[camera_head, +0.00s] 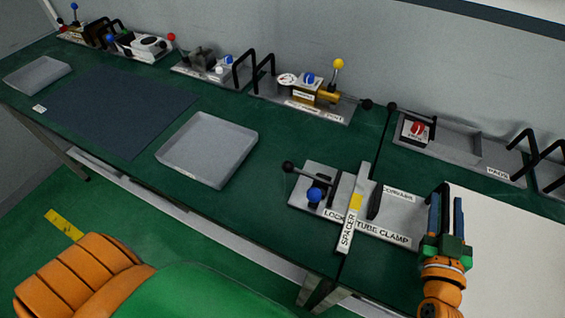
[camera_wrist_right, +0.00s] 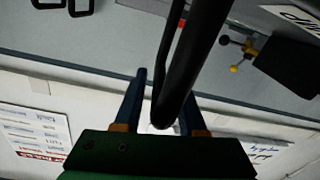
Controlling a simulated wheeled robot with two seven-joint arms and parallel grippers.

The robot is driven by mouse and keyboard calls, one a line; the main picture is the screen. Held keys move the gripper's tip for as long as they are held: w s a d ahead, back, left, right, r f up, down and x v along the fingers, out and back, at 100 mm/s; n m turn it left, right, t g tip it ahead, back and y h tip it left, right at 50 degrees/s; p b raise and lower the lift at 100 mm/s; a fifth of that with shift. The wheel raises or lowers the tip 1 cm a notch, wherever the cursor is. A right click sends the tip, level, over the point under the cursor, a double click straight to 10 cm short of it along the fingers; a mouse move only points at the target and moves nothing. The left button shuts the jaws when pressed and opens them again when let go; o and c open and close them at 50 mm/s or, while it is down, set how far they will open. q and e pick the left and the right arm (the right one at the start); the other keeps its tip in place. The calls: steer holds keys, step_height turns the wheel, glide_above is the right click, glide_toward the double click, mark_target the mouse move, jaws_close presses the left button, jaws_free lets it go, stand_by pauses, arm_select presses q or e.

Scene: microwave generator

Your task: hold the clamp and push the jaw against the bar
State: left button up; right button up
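The lock tube clamp (camera_head: 400,237) is a grey plate with a black lever, a blue knob (camera_head: 314,195) and a dark upright piece (camera_head: 375,201). A white bar labelled SPACER (camera_head: 347,232), with a yellow patch, lies across it. My right gripper (camera_head: 446,200) is at the plate's right end, with its fingers apart. In the right wrist view, a black handle (camera_wrist_right: 190,62) passes between the fingers, with a gap beside the left finger; contact on the right cannot be told. My left gripper is not in view; an orange arm part shows at lower left.
Two grey trays (camera_head: 160,150) (camera_head: 7,80) and a dark mat (camera_head: 105,155) occupy the left of the green bench. Several fixtures with black handles line the back, including one with a red knob (camera_head: 417,129). A pale panel (camera_head: 510,245) lies right of my right gripper.

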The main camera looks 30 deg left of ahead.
steer(key=shift+o, duration=0.7)
steer(key=shift+s+f, duration=0.1)
steer(key=shift+f, duration=0.05)
steer(key=shift+s, duration=0.3)
steer(key=s, duration=0.3)
steer(key=s+b, duration=0.1)
steer(key=s, duration=0.2)
steer(key=shift+s+d, duration=0.2)
steer(key=shift+s, duration=0.05)
steer(key=shift+c, duration=0.2)
